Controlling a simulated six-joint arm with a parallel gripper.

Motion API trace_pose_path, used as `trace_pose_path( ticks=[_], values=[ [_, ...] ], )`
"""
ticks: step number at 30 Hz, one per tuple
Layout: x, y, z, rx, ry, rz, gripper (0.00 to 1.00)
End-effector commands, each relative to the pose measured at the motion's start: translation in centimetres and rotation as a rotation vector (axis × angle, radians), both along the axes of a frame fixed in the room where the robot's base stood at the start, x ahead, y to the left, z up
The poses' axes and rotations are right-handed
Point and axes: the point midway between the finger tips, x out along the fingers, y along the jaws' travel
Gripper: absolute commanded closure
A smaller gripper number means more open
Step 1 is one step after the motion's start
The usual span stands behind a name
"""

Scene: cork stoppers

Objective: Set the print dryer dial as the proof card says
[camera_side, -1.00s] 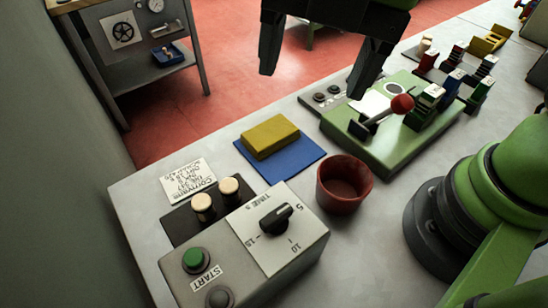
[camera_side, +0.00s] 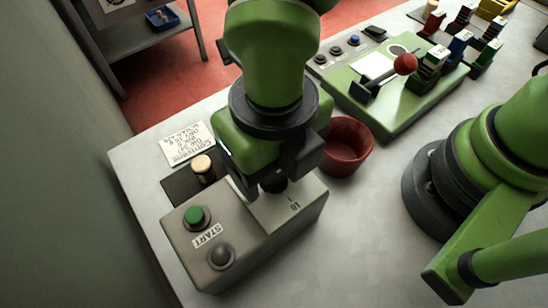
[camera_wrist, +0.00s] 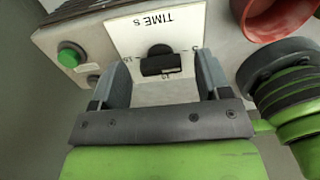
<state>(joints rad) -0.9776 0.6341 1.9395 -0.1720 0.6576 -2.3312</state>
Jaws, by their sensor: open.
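The dial (camera_wrist: 160,62) is a black knob with a bar grip on a white plate marked "TIME s", with 5 at right, 15 at left and 10 nearest my gripper. Its bar lies roughly along the 5–15 line; I cannot tell which end points. My gripper (camera_wrist: 162,75) is open, its fingers apart on either side of the dial, without clear contact. In the side view my gripper (camera_side: 276,182) is low over the grey dryer box (camera_side: 240,235) and mostly hides the dial. The proof card (camera_side: 188,143) lies behind the box; its writing is upside down and too small to read surely.
The box has a green START button (camera_side: 197,217) and a grey button (camera_side: 221,256). A red cup (camera_side: 347,148) is close to the right of my gripper. A green press (camera_side: 395,105) stands farther right.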

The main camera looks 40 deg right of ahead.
Motion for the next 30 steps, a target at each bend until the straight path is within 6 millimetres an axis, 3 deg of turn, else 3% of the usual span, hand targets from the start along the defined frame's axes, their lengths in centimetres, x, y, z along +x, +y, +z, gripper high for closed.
trace_pose_path(
  ticks=[11, 15, 18, 30],
  values=[
    [0.01, 0.00, -0.71, 0.001, -0.001, -0.001, 0.30],
    [0.01, 0.00, -0.69, 0.001, -0.001, -0.001, 0.62],
    [0.01, 0.00, -0.68, 0.001, -0.001, -0.001, 0.79],
    [-0.01, -0.03, -0.66, 0.001, 0.001, -0.074, 0.79]
  ],
)
